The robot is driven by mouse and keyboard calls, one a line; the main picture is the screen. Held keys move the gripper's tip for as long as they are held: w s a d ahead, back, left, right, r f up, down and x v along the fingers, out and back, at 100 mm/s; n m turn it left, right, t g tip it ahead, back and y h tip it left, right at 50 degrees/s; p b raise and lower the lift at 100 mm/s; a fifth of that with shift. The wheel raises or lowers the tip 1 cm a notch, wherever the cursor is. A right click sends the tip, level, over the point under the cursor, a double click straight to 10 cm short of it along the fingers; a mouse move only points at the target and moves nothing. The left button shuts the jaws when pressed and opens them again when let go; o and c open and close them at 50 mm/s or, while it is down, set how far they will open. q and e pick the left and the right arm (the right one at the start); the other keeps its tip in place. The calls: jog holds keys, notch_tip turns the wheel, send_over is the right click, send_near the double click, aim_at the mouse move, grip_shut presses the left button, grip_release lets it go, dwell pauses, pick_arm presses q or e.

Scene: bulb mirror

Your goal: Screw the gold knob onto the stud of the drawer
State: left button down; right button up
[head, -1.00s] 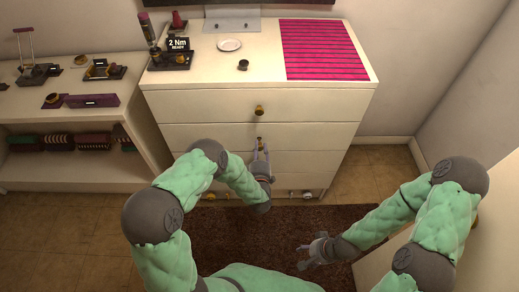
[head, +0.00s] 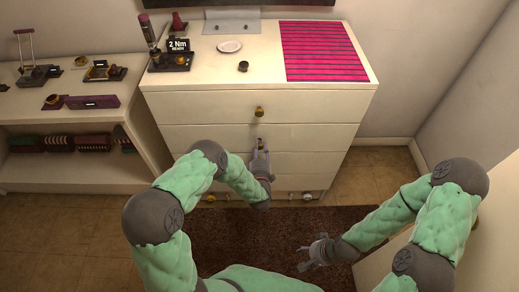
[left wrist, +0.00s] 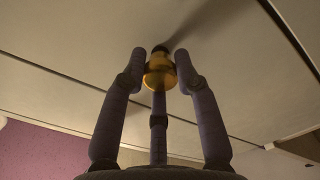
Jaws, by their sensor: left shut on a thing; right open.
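The gold knob (left wrist: 160,74) is between the fingers of my left gripper (left wrist: 160,62), which is shut on it. In the left wrist view the knob is up against the drawer front, with a dark piece (left wrist: 161,48) at its far end; whether it sits on the stud I cannot tell. In the head view my left gripper (head: 261,150) reaches up to the white drawer front (head: 215,137), below another gold knob (head: 259,111) on an upper drawer. The stud is hidden. My right gripper (head: 312,254) is open and empty, low over the brown rug.
The dresser top (head: 255,75) holds a white plate (head: 229,46), a small dark round piece (head: 243,66), a tool stand marked 2 Nm (head: 170,63) and a magenta striped mat (head: 325,50). A low shelf (head: 60,125) stands at the left.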

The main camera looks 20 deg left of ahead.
pick_arm(q)
jog(key=shift+w+a, duration=0.1)
jog(key=shift+w, duration=0.2)
jog(key=c, duration=0.9)
grip_release()
jog(key=shift+o, duration=0.2)
jog(key=v, duration=1.2)
